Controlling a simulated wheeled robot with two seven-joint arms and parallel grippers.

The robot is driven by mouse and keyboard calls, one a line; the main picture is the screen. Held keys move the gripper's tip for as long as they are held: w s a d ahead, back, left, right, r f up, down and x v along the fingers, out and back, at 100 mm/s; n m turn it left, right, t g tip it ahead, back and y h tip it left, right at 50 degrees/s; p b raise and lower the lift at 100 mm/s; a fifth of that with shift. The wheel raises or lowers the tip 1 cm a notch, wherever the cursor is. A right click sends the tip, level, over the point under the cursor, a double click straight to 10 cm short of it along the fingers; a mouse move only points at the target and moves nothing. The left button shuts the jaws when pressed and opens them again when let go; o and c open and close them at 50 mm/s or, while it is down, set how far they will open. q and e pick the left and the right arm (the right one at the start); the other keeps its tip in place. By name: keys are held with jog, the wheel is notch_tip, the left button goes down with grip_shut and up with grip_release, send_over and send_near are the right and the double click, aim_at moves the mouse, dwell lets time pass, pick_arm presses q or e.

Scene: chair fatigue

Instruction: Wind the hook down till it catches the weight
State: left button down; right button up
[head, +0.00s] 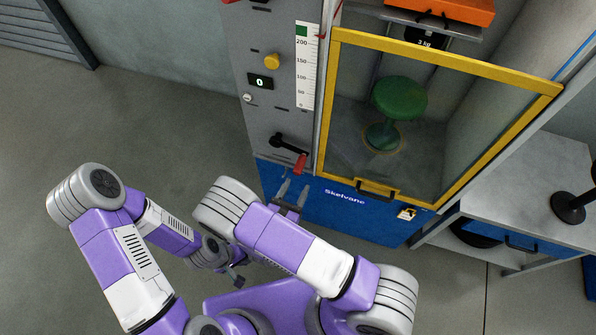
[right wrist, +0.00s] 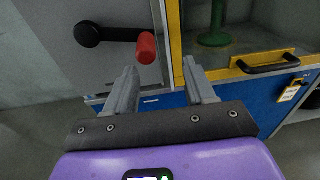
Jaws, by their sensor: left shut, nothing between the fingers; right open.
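A black crank (head: 285,145) with a red handle (head: 301,163) sits low on the grey panel. In the right wrist view the crank arm (right wrist: 112,34) points right and the red handle (right wrist: 147,47) sticks out toward me. My right gripper (head: 291,192) is open and empty, just below the handle; the handle lies beyond its fingertips, not between them. A black weight marked in kg (head: 427,40) shows at the top, under an orange block (head: 445,10). I cannot make out the hook or whether it touches the weight. My left gripper (head: 238,281) is shut and empty, low over the floor.
The yellow-framed door (head: 322,120) looks closed in front of a green stool (head: 400,98). The panel carries a display reading 0 (head: 260,82), a yellow knob (head: 272,61) and a scale (head: 306,75). A grey side table (head: 520,185) stands right. Floor at left is clear.

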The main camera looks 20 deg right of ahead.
aim_at(296, 174)
jog(key=shift+w+a+r+n+t+y, duration=0.3)
jog(key=shift+w+a+t+y, duration=0.1)
jog(key=shift+a+t, duration=0.2)
jog(key=shift+w+d, duration=0.15)
jog(key=shift+w, duration=0.25)
jog(key=b+x, duration=0.1)
jog(key=x, duration=0.5)
jog(key=shift+w+d, duration=0.2)
jog(key=shift+d, duration=0.05)
grip_shut()
